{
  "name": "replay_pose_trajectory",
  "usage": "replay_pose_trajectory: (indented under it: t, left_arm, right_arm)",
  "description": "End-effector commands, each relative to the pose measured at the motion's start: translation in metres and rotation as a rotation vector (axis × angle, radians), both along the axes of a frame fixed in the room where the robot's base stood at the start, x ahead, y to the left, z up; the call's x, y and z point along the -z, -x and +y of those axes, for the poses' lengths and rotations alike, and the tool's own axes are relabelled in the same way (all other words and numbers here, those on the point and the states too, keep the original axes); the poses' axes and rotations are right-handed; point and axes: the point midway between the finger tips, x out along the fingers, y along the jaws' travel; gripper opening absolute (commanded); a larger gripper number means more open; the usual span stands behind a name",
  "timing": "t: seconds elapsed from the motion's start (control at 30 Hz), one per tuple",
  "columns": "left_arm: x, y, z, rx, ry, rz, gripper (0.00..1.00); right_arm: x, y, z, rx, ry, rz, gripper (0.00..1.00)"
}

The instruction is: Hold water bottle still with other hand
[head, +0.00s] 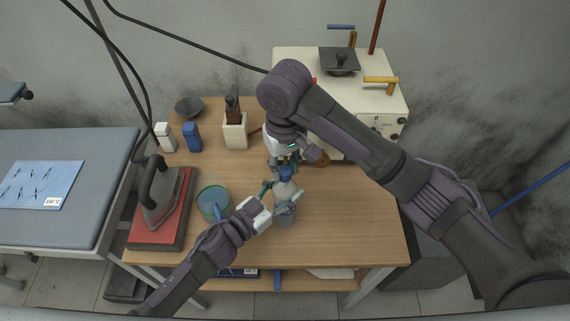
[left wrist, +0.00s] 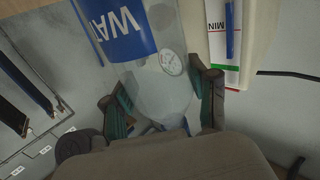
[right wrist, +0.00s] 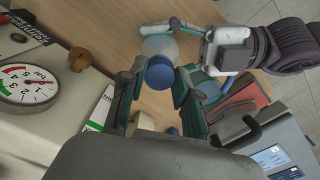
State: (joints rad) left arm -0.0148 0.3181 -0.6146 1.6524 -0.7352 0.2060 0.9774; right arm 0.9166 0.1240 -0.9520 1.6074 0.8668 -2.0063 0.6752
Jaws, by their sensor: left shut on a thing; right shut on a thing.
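The clear water bottle (head: 285,215) stands upright on the wooden table, with a blue cap (head: 285,173) on top. My left gripper (head: 280,199) is shut on the bottle's body from the left. In the left wrist view the bottle (left wrist: 160,88) lies between both fingers, with a blue label partly in view. My right gripper (head: 286,163) comes from above and is shut on the cap. In the right wrist view the blue cap (right wrist: 160,72) sits between its fingertips, and my left gripper (right wrist: 165,28) is around the bottle below.
A bowl-like container with blue-green contents (head: 213,203) stands close left of the bottle. An iron (head: 158,200) rests on a red pad (head: 174,226) further left. A cream machine with a gauge (head: 392,103) stands behind right. The table's right front is clear.

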Motion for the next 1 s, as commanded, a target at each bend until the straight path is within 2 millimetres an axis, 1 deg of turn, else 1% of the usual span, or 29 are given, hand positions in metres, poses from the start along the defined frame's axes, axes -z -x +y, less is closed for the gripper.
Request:
replay_pose_trajectory:
  t: [0.03, 0.4, 0.5, 0.6, 0.67, 0.7, 0.83, 0.87, 0.9, 0.97, 1.0]
  left_arm:
    - [0.0000, 0.0008, -0.0006, 0.002, -0.001, -0.001, 0.00]
    - [0.0002, 0.0009, -0.0008, 0.002, -0.001, -0.001, 0.00]
    - [0.0003, 0.0010, -0.0007, 0.002, -0.001, -0.001, 0.00]
    - [0.0004, 0.0010, -0.0007, 0.002, -0.001, -0.001, 0.00]
    - [0.0004, 0.0010, -0.0007, 0.002, -0.001, -0.001, 0.00]
    - [0.0004, 0.0010, -0.0007, 0.002, -0.001, -0.001, 0.00]
    - [0.0004, 0.0011, -0.0006, 0.002, -0.001, 0.000, 0.00]
    - [0.0004, 0.0011, -0.0006, 0.002, -0.001, 0.000, 0.00]
    - [0.0004, 0.0011, -0.0006, 0.002, -0.001, 0.000, 0.00]
    - [0.0004, 0.0010, -0.0006, 0.002, -0.001, 0.001, 0.00]
    - [0.0004, 0.0010, -0.0006, 0.002, -0.001, 0.001, 0.00]
  right_arm:
    - [-0.0007, -0.0002, 0.0004, 0.129, -0.002, -0.001, 0.18]
    - [-0.0003, -0.0011, 0.0002, 1.088, 0.000, -0.004, 0.18]
    - [-0.0002, -0.0012, 0.0002, 1.334, 0.000, -0.004, 0.18]
    - [0.0000, -0.0013, 0.0004, 1.532, 0.000, -0.003, 0.18]
    - [0.0000, -0.0014, 0.0004, 1.617, 0.000, -0.003, 0.18]
    - [0.0001, -0.0014, 0.0004, 1.633, 0.000, -0.003, 0.18]
    - [0.0000, -0.0014, 0.0004, 1.626, 0.000, -0.003, 0.18]
    - [0.0000, -0.0014, 0.0004, 1.626, 0.000, -0.003, 0.36]
    - [0.0000, -0.0013, 0.0005, 1.625, 0.000, -0.003, 0.43]
    - [0.0001, -0.0012, 0.0005, 1.624, 0.000, -0.003, 0.53]
    - [0.0002, -0.0011, 0.0004, 1.624, 0.000, -0.002, 0.57]
